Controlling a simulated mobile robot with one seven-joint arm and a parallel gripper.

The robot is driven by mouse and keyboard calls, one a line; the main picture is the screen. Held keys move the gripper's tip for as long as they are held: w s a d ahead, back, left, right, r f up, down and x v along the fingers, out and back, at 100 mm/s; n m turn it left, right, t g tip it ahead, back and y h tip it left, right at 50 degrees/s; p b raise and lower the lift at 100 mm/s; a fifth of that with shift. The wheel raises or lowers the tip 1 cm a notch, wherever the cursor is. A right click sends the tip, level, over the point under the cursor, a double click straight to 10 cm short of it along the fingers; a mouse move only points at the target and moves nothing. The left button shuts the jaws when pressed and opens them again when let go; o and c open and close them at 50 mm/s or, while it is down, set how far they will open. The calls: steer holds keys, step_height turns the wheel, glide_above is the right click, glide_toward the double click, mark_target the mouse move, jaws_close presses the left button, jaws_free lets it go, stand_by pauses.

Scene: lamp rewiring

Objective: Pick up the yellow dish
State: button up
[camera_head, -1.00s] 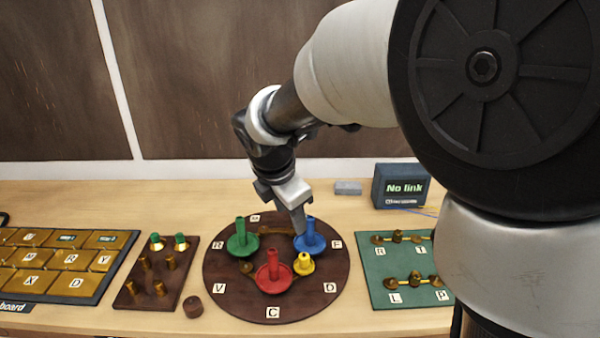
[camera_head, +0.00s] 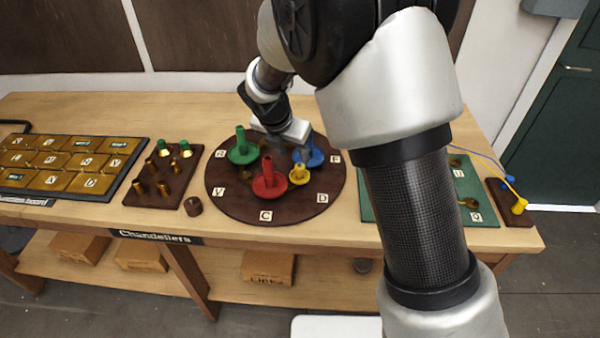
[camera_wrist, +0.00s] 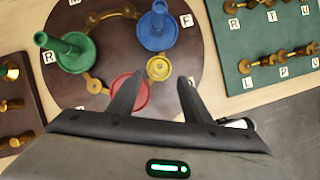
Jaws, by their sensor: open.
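The small yellow dish (camera_head: 299,175) with a short upright stem sits on the round dark brown board (camera_head: 232,207), right of the red dish (camera_head: 268,184) and just in front of the blue dish (camera_head: 311,155). In the wrist view the yellow dish (camera_wrist: 160,67) lies just beyond and between the two open fingertips of my gripper (camera_wrist: 160,78). The fingers are empty. The red dish (camera_wrist: 128,86) is partly hidden behind the left finger. In the head view my gripper (camera_head: 303,150) is above the board, behind the yellow dish; its fingertips are hard to make out.
The green dish (camera_head: 242,150) and blue dish, with tall stems, stand close by. A green board (camera_head: 480,180) is at right, partly hidden by my arm.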

mark_target(299, 164)
steer(key=x, duration=0.9)
steer(key=shift+w+d+r, duration=0.1)
steer(key=shift+w, duration=0.05)
steer(key=shift+c, duration=0.3)
jaws_close()
